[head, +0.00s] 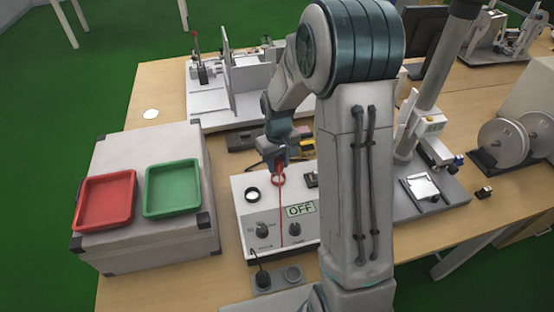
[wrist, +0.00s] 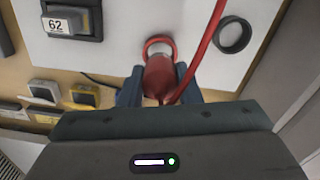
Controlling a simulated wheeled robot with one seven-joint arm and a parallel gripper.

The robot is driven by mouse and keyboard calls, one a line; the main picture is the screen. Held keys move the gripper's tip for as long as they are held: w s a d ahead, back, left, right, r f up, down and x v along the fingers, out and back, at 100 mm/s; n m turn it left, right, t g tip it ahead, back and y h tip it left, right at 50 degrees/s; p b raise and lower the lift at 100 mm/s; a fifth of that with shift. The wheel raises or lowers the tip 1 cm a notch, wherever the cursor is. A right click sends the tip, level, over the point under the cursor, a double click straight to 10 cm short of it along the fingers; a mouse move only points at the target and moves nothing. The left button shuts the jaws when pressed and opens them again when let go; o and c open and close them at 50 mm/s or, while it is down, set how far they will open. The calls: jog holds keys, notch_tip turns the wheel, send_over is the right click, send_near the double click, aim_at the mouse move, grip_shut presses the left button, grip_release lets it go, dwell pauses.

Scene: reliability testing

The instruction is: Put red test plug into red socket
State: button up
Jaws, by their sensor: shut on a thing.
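My gripper (wrist: 160,86) is shut on the red test plug (wrist: 160,74), with a finger on each side of it in the wrist view. A red cable (wrist: 208,45) runs from the plug. The red socket (wrist: 158,44) is a red ring on the white test box, right beside the plug's end in the wrist view; I cannot tell whether the plug's tip is in it. In the head view my gripper (head: 277,158) is just above the red socket (head: 278,180) on the test box (head: 244,213), and the red cable hangs down the box's front.
A black ring socket (wrist: 234,35) is beside the red one. The box has knobs and an "OFF" display (head: 300,210). A red tray (head: 106,201) and a green tray (head: 172,188) lie on a grey case at left. Test rigs stand behind and to the right.

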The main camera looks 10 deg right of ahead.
aim_at(278, 169)
jog(key=shift+f+b, duration=0.4)
jog(key=shift+f, duration=0.6)
jog(key=shift+f+b, duration=0.65)
dwell(0.9)
jog(key=o, duration=0.7)
jog(key=shift+r, duration=0.15)
jog(key=shift+s+r+p, duration=0.1)
jog(key=shift+r+p, duration=3.75)
jog(key=shift+r, duration=1.6)
